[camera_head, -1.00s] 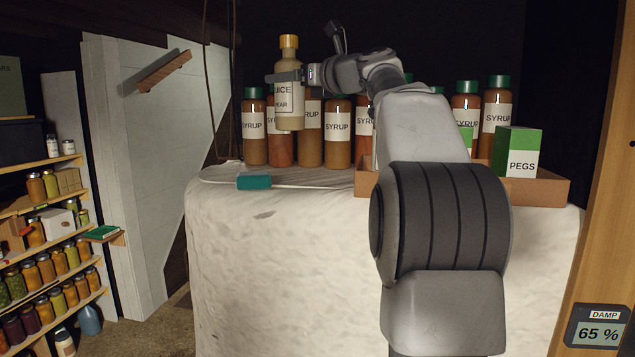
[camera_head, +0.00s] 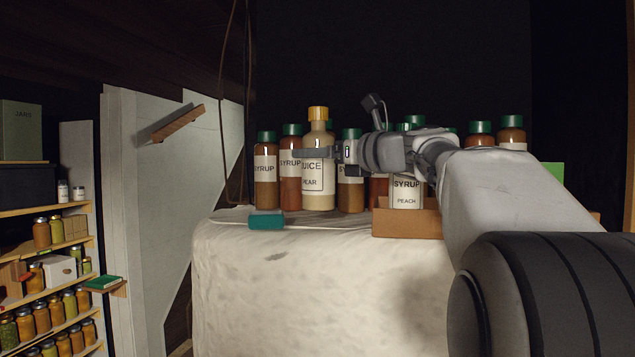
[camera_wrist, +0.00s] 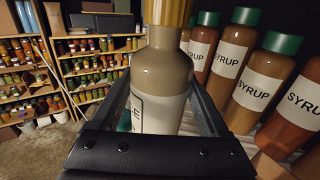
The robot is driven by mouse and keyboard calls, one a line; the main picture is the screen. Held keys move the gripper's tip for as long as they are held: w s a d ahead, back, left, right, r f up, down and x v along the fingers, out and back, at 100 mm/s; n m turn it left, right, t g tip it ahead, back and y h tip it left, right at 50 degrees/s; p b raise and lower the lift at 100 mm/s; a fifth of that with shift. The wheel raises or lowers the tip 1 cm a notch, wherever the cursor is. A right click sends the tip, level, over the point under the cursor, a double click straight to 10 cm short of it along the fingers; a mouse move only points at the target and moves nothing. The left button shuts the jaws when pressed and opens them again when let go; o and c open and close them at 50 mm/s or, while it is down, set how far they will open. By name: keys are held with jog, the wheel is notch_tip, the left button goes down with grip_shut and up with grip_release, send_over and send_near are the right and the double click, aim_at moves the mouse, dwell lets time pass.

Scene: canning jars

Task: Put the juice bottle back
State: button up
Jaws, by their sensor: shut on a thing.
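The juice bottle (camera_head: 318,198) has a yellow cap, a pale body and a label reading "JUICE PEAR". My gripper (camera_head: 318,153) is shut on it around its upper body. The bottle is upright in front of a row of green-capped syrup bottles (camera_head: 265,190). Its base appears at the level of the white ledge top; I cannot tell whether it touches. In the wrist view the juice bottle (camera_wrist: 160,85) fills the middle between my fingers, its base hidden, with syrup bottles (camera_wrist: 233,62) close on the right.
A teal block (camera_head: 266,221) lies at the ledge's (camera_head: 300,265) front left edge. A brown wooden box (camera_head: 405,223) holding a peach syrup bottle (camera_head: 407,198) stands to the right. Shelves of jars (camera_head: 45,300) are at far left. Bare ledge shows left of the bottles.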

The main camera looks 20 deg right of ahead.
aim_at(330, 172)
jog(key=shift+f+b, duration=0.35)
jog(key=shift+f, duration=1.35)
jog(key=shift+f, duration=0.1)
jog(key=o, duration=1.5)
jog(key=shift+f, duration=0.1)
jog(key=shift+o, duration=0.2)
jog(key=shift+r, duration=0.2)
jog(key=shift+s+d+f, duration=0.1)
jog(key=shift+s+d, duration=0.05)
jog(key=shift+s, duration=0.15)
jog(key=b+v, duration=0.2)
jog(key=v, duration=0.9)
jog(key=shift+s, duration=0.2)
